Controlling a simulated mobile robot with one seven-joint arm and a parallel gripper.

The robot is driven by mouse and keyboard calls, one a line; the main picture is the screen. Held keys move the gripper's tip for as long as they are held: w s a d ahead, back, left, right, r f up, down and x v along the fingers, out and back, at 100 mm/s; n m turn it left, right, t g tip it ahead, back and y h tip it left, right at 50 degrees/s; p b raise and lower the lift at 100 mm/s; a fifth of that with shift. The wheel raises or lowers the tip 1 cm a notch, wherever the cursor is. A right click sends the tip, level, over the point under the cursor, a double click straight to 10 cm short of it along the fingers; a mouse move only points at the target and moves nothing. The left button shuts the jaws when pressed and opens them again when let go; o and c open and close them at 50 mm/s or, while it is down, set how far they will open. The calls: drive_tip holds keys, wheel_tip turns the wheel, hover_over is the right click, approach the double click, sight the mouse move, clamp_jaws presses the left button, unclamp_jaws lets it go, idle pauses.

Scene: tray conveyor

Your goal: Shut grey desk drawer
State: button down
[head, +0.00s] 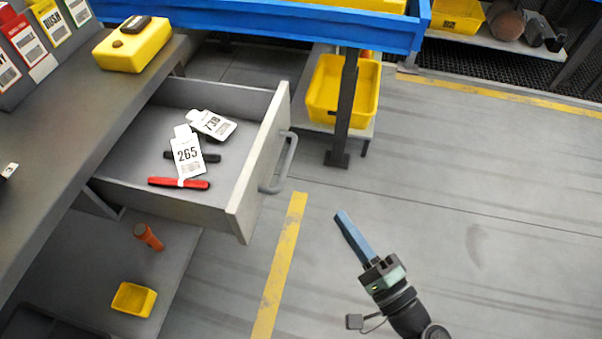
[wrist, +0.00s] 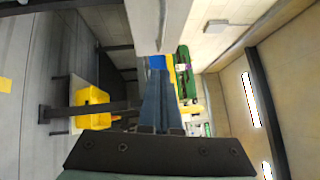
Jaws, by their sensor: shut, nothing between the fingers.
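The grey desk drawer (head: 232,200) stands pulled out from the desk at the left in the head view. Its grey handle (head: 283,165) is on the front panel, facing right. I cannot identify the drawer in the wrist view.
The desk top (head: 70,130) holds a yellow box (head: 132,50). A yellow bin (head: 322,97) stands beside a dark post (head: 346,120) under the blue conveyor frame (head: 290,22). A small yellow bin (head: 133,299) and orange item (head: 148,237) lie below the drawer. Floor at right is clear.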

drive_tip(key=w+a+r, duration=0.2)
drive_tip(key=w+a, duration=0.5)
drive_tip(key=w, duration=0.1)
drive_tip(key=shift+w+a, duration=0.15)
drive_tip(key=shift+a, duration=0.05)
drive_tip(key=shift+f, duration=0.1)
